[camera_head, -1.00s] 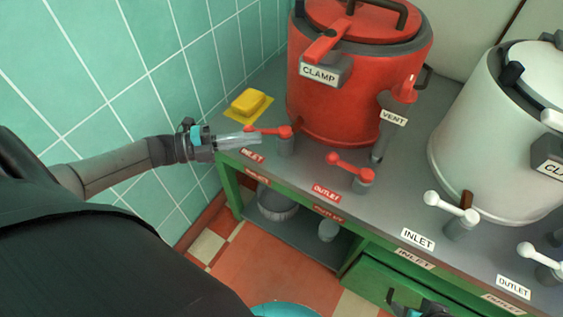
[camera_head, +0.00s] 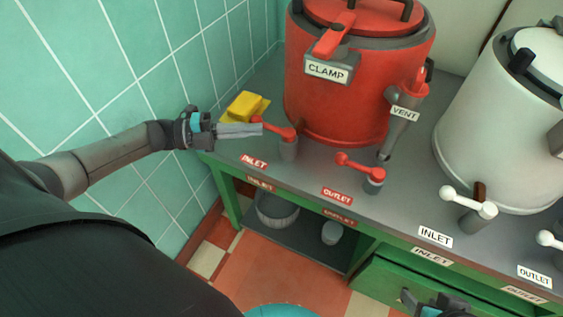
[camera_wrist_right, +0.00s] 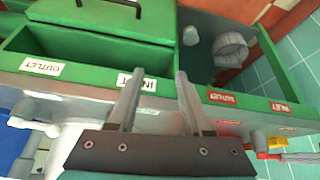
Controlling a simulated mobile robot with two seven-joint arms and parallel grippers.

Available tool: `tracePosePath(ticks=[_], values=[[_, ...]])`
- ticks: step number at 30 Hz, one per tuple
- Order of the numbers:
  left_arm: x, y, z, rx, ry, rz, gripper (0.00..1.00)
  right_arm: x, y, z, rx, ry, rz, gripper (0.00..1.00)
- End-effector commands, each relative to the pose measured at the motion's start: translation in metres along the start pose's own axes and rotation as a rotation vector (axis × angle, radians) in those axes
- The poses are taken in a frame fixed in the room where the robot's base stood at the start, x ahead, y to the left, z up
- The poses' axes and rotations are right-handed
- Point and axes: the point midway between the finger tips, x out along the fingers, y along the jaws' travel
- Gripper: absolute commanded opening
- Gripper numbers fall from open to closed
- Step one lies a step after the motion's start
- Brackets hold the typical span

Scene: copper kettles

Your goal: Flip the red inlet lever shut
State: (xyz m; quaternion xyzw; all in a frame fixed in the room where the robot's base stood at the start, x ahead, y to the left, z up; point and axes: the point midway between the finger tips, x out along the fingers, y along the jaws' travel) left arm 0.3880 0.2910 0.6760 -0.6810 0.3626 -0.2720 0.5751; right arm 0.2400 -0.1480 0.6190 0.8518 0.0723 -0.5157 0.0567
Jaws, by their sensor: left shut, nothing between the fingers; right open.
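The red inlet lever (camera_head: 275,129) sits on a grey post in front of the red kettle (camera_head: 340,103). Its arm points left and slightly toward the wall, with the knob at the left end. My left gripper (camera_head: 260,129) comes in from the left, shut and empty. Its fingertips are at the knob, on its near side; whether they touch cannot be told. The red INLET label (camera_head: 254,161) lies in front of the post. My right gripper (camera_head: 438,307) is at the bottom right; its open, empty fingers show in the right wrist view (camera_wrist_right: 157,85).
The red outlet lever (camera_head: 358,166) stands to the right, then a white inlet lever (camera_head: 468,206) before the white kettle (camera_head: 500,130). A yellow block (camera_head: 246,106) lies behind my left fingers. The tiled wall (camera_head: 110,90) is close at left. A green drawer (camera_head: 385,285) is below.

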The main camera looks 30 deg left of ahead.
Motion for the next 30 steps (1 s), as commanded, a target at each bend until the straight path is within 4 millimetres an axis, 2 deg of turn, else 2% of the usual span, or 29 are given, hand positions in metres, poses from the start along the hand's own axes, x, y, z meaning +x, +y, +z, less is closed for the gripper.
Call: tracePosePath(ticks=[2, 23, 30], values=[[0.001, -0.003, 0.006, 0.004, -0.018, -0.005, 0.0, 0.001, -0.001, 0.0, -0.001, 0.003, -0.002, 0.5], [0.002, -0.009, 0.007, 0.006, -0.021, -0.015, 0.0, 0.003, -0.001, 0.0, -0.001, 0.001, -0.002, 0.5], [0.001, -0.033, 0.001, 0.01, -0.017, -0.014, 0.0, 0.015, 0.004, 0.011, 0.004, -0.073, 0.008, 0.5]])
